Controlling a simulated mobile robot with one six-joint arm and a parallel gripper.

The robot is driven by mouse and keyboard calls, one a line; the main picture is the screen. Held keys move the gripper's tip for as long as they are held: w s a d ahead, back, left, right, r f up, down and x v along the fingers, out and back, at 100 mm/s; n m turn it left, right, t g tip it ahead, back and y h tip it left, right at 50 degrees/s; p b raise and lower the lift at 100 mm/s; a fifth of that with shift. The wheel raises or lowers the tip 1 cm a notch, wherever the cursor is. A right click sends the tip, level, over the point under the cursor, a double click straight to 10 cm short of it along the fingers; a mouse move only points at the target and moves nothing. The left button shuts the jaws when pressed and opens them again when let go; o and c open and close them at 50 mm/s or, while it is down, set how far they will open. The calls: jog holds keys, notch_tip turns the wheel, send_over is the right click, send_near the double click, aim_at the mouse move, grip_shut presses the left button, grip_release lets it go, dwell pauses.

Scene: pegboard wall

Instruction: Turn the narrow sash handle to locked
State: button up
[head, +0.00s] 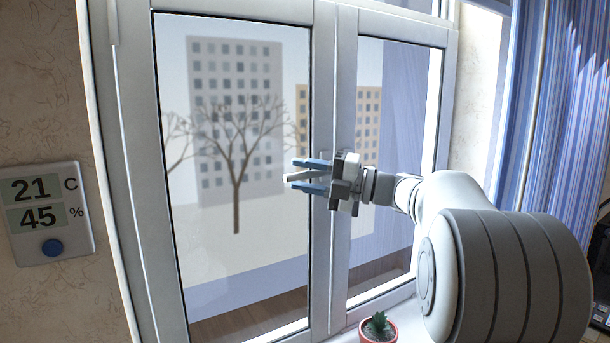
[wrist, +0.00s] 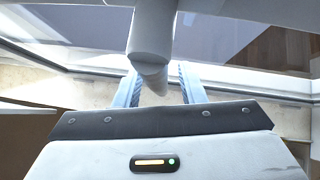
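The narrow sash (head: 385,150) is the right-hand window panel and looks shut against the wide sash. Its pale handle (head: 297,178) sticks out to the left between the blue fingers of my gripper (head: 307,175); my gripper hides the handle's base. In the wrist view the handle (wrist: 150,42) comes down from the top, and its tip lies between the two fingers of my gripper (wrist: 157,85). The fingers are apart, with a visible gap on each side of the handle tip. My gripper is open around the handle, not closed on it.
The wide sash (head: 235,265) fills the left of the window. A potted succulent (head: 378,328) stands on the sill below my gripper. A thermometer panel (head: 48,212) hangs on the left wall. A blue striped curtain (head: 555,120) hangs at the right.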

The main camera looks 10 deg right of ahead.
grip_shut()
jog(key=shift+a, duration=0.1)
dwell(0.4)
